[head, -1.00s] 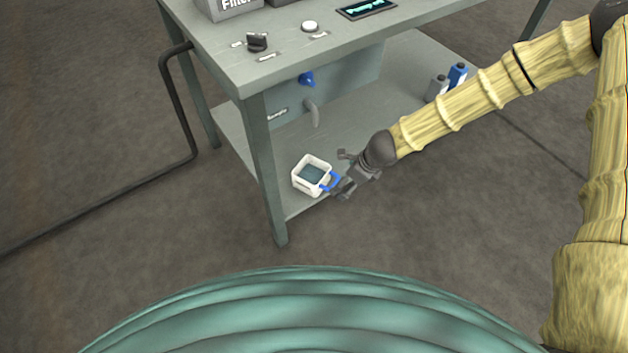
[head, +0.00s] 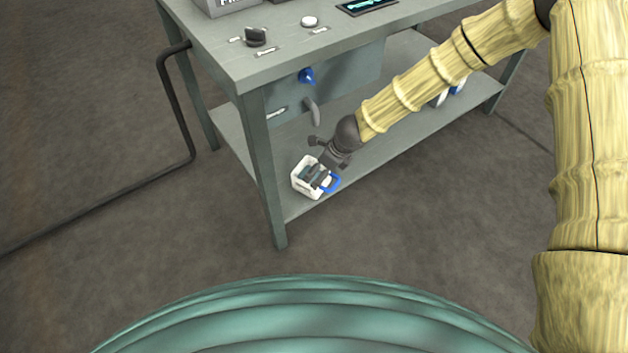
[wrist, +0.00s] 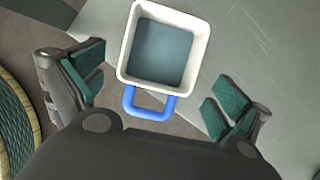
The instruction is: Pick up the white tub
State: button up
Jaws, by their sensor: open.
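The white tub (head: 301,180) stands upright on the lower shelf of the grey bench, near its front left leg. Its inside looks dark teal, and a blue handle (head: 331,184) sticks out from one side. In the wrist view the tub (wrist: 203,52) is ahead of my gripper, with its blue handle (wrist: 150,113) pointing back toward me. My gripper (head: 318,160) is above the tub in the head view and partly covers it. In the wrist view my gripper (wrist: 155,92) is open, its teal-padded fingers apart on both sides of the handle, touching nothing that I can see.
The bench top (head: 220,68) overhangs the lower shelf (head: 390,140). A bench leg (head: 265,175) stands just left of the tub. A hanging spout (head: 312,110) and a blue knob (head: 306,76) are above and behind it. Bottles on the shelf are mostly hidden behind my arm.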

aim_at(308, 162)
jog(key=b+x, duration=0.2)
jog(key=x, duration=0.3)
jog(key=shift+w+a, duration=0.2)
jog(key=shift+a, duration=0.05)
jog(key=c, duration=0.9)
